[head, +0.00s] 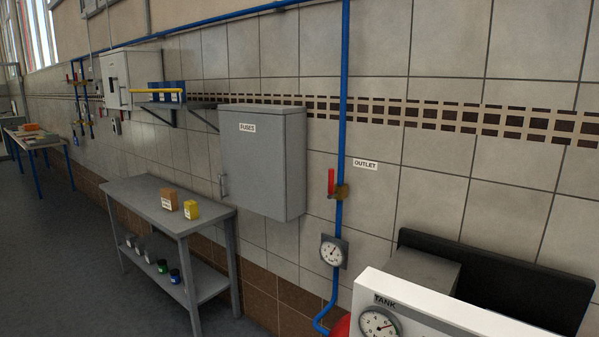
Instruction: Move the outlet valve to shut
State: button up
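The outlet valve (341,191) is a brass body on a vertical blue pipe, right of centre in the head view. Its red lever (331,182) stands upright, alongside the pipe. A white label reading OUTLET (365,164) is on the tiled wall just right of the valve. A round pressure gauge (333,251) sits on the same pipe below the valve. My gripper is not in view.
A grey FUSES cabinet (262,160) juts from the wall left of the valve. A grey bench (150,197) with small boxes stands below it. A white TANK panel (440,318) with a gauge fills the lower right. Open floor (60,260) lies left.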

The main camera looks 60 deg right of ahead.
aim_at(331, 193)
jog(key=z, duration=0.25)
jog(key=i, duration=1.15)
jog(key=z, duration=0.9)
jog(key=k, duration=0.8)
jog(key=z, duration=0.1)
jog(key=i, duration=0.85)
jog(key=u, duration=0.05)
